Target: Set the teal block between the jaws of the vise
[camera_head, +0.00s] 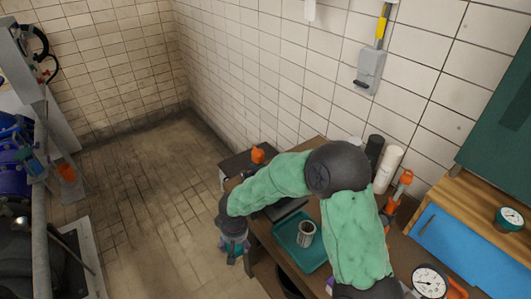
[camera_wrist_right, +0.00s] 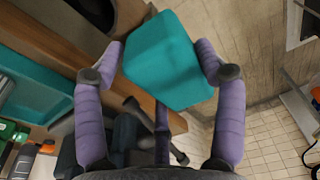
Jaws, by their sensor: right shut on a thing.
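The teal block (camera_wrist_right: 168,60) is held between the purple fingers of my right gripper (camera_wrist_right: 165,72) in the right wrist view, slightly tilted. In the head view my right gripper (camera_head: 234,248) hangs at the left edge of the workbench, over the floor side, at the end of my green-sleeved arm. A dark metal body with a round-ended bar (camera_wrist_right: 135,108) shows below the block in the wrist view. I cannot tell for sure that it is the vise, and its jaws are not clear. In the head view my arm covers part of the bench there. My left gripper is not in view.
A teal tray (camera_head: 289,236) with a metal can (camera_head: 305,233) lies on the bench (camera_head: 263,233). Dark and white cylinders (camera_head: 387,168) and an orange-topped tool (camera_head: 402,184) stand near the wall. A gauge (camera_head: 429,281) is at lower right. Open floor lies left.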

